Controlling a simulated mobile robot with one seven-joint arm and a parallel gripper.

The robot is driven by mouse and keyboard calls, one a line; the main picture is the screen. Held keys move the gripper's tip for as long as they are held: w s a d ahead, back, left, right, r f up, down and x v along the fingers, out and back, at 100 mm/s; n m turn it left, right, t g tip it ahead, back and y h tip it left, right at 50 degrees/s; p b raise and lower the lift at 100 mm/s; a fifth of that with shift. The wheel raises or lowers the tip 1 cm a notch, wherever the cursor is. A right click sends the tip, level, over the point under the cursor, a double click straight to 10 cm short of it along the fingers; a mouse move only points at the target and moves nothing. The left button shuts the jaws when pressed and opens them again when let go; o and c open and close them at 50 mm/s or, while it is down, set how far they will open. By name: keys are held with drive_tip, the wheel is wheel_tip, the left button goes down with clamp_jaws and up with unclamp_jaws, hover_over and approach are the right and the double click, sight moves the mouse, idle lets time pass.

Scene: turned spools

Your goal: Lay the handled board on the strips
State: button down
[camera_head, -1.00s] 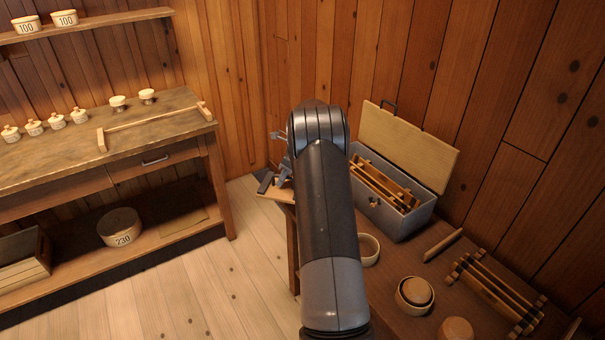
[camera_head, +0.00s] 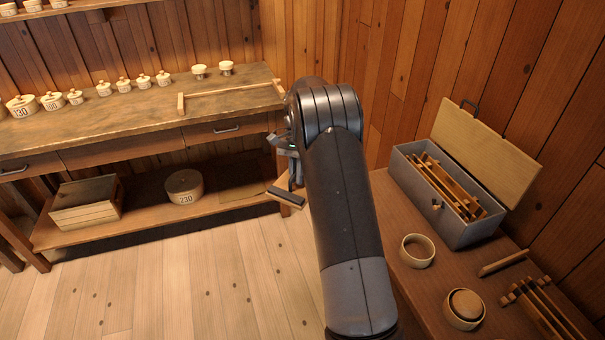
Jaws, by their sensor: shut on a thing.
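My gripper (camera_head: 293,170) shows in part at the left of my arm, which hides the rest of it. It is shut on the handled board (camera_head: 296,193), a light wooden piece with a dark bar-like handle, held in front of the workbench's right end. Much of the board is hidden behind my arm. Thin wooden strips (camera_head: 230,92) lie on the workbench top near its right end: a long one, with a short piece at each end. The board is apart from them.
The workbench (camera_head: 140,132) carries lidded pots (camera_head: 103,89) along its back left. At right, a table (camera_head: 408,293) holds an open grey toolbox (camera_head: 458,232), round wooden bowls (camera_head: 417,251) and a barred rack (camera_head: 545,308). Floor (camera_head: 200,285) between is clear.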

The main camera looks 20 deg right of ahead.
drive_tip(key=shift+a+r+n, duration=0.15)
drive_tip(key=shift+r+n, duration=0.1)
drive_tip(key=shift+n, duration=0.05)
drive_tip(key=shift+r, duration=0.2)
drive_tip(key=shift+w+d+r, duration=0.15)
drive_tip(key=shift+d, duration=0.85)
drive_tip(key=w+d+m+t+y, duration=0.1)
drive_tip(key=d+m+t+y, duration=0.25)
drive_tip(key=d+m, duration=1.55)
drive_tip(key=s+d+r+m+t+h, duration=0.1)
drive_tip(key=s+d+m+t+h, duration=0.25)
drive_tip(key=d, duration=1.15)
drive_tip(key=s+d+r+m+t, duration=0.15)
drive_tip(key=s+d+m, duration=0.4)
drive_tip(key=d, duration=0.95)
drive_tip(key=shift+n+t, duration=0.35)
drive_tip(key=shift+n, duration=0.15)
drive_tip(key=shift+s+d+f, duration=0.1)
drive_tip(key=shift+f, duration=2.2)
drive_tip(key=shift+s+d+f, duration=0.1)
drive_tip(key=shift+f, duration=2.2)
drive_tip(key=shift+f, duration=0.25)
